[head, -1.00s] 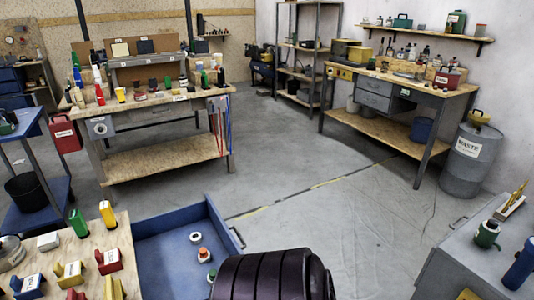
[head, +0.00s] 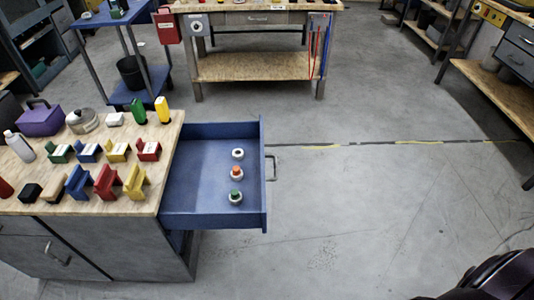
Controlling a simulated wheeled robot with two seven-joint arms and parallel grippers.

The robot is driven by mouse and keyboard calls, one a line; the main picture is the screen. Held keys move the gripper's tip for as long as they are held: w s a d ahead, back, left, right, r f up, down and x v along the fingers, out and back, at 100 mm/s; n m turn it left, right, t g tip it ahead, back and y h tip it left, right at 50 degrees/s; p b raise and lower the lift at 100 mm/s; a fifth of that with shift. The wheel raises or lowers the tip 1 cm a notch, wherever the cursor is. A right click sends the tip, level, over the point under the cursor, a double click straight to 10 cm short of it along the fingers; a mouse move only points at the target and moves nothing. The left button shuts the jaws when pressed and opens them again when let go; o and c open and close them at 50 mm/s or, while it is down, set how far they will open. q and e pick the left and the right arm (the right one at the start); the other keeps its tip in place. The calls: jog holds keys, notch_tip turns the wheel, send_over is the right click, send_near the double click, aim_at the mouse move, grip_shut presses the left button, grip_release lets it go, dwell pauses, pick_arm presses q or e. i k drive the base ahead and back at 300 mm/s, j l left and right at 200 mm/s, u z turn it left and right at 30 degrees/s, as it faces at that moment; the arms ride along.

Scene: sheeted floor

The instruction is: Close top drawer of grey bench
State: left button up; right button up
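A grey bench (head: 100,244) with a wooden top stands at the left in the head view. A blue drawer (head: 210,165) is pulled far out from its right side, at the level just under the top. Its handle (head: 271,167) is on the outer face, at the right. Three small round items lie in the drawer: a white ring (head: 238,154), one with an orange top (head: 236,173) and one with a green top (head: 235,196). Neither of my grippers is in view. A dark rounded part of mine shows at the bottom right.
Several coloured blocks, bottles and a purple case (head: 41,119) stand on the bench top. A blue cart (head: 130,97) and a wooden workbench (head: 252,68) stand behind. Another workbench (head: 497,92) is at the right. The concrete floor (head: 370,200) right of the drawer is clear.

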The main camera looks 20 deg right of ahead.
aim_at(200, 180)
jog(key=l, duration=0.5)
jog(key=k+l+z, duration=0.1)
jog(key=l, duration=0.45)
jog(key=i+l+u, duration=0.1)
jog(key=i+l, duration=0.1)
jog(key=i, duration=0.05)
